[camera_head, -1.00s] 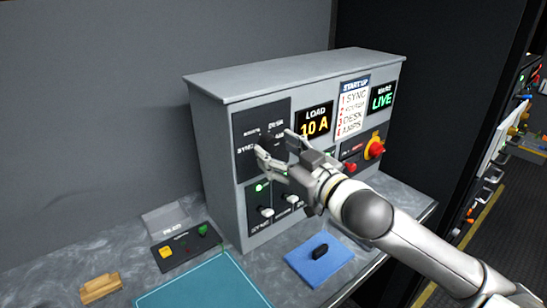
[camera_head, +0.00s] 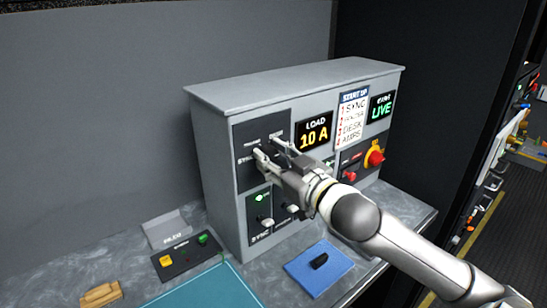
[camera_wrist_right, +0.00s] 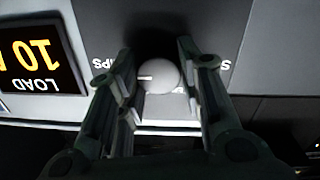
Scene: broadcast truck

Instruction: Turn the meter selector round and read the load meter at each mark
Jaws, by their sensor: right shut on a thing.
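The grey panel cabinet (camera_head: 225,115) stands on the worktop. Its dark selector plate (camera_head: 243,135) is at the upper left of the front. The selector knob (camera_wrist_right: 158,76) is a pale round knob with a white mark, seen in the right wrist view. My right gripper (camera_head: 267,150) is at the plate with its fingers on either side of the knob, shut on it; in the head view the fingers hide it. The load meter (camera_head: 314,132) reads "LOAD 10 A" and shows upside down in the right wrist view (camera_wrist_right: 38,53). My left gripper is out of view.
Switches (camera_head: 264,222) with a green lamp sit below the plate. A red knob on yellow (camera_head: 375,157) is at the right. A start-up card (camera_head: 352,118) and a "LIVE" display (camera_head: 381,107) are beside the meter. A blue pad (camera_head: 300,272) and a button box (camera_head: 187,253) lie in front.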

